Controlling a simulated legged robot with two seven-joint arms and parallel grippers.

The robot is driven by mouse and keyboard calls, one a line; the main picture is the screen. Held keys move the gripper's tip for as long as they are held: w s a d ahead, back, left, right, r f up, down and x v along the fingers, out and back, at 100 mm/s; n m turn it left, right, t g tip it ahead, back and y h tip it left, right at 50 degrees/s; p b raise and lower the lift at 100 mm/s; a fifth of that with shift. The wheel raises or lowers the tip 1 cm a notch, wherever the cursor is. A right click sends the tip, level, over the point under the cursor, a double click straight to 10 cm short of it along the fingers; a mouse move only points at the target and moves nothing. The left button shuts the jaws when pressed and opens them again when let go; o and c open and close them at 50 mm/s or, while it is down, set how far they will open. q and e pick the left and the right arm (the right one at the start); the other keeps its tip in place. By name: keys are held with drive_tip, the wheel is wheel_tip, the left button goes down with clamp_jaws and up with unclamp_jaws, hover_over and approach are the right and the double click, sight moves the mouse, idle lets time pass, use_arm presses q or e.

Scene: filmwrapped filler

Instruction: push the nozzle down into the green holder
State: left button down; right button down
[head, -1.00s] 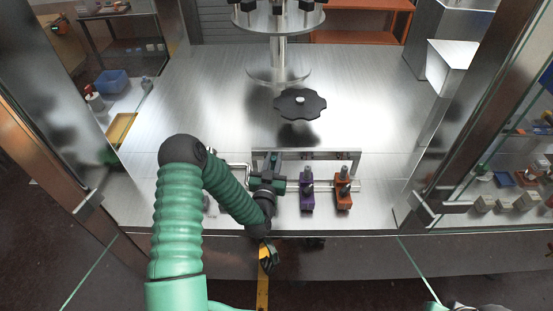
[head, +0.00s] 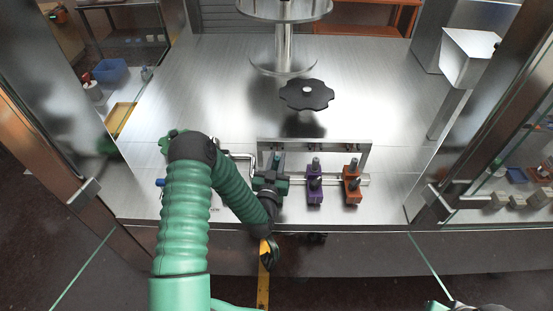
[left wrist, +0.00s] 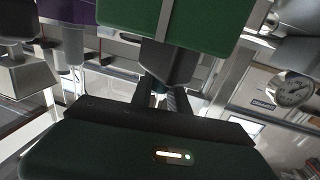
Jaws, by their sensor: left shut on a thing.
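The green holder (left wrist: 190,22) fills the top of the left wrist view.
An orange holder (head: 352,187) stands right of the purple one; both carry upright grey pieces. A metal bracket (head: 315,145) stands behind the rail. A black lobed knob (head: 306,95) is farther back. Framed glass panels stand at both sides. The metal bench is mostly clear.

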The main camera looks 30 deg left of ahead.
use_arm(q)
drive_tip(key=shift+a+r, duration=0.1)
drive_tip(key=shift+a, duration=0.15)
drive_tip(key=shift+d, duration=0.35)
drive_tip(key=shift+b, duration=0.3)
drive_tip(key=shift+a+f, duration=0.2)
drive_tip(key=c, duration=1.5)
unclamp_jaws()
drive_tip(key=o, duration=0.3)
drive_tip(key=shift+w+f, duration=0.1)
drive_tip(key=shift+w, duration=0.05)
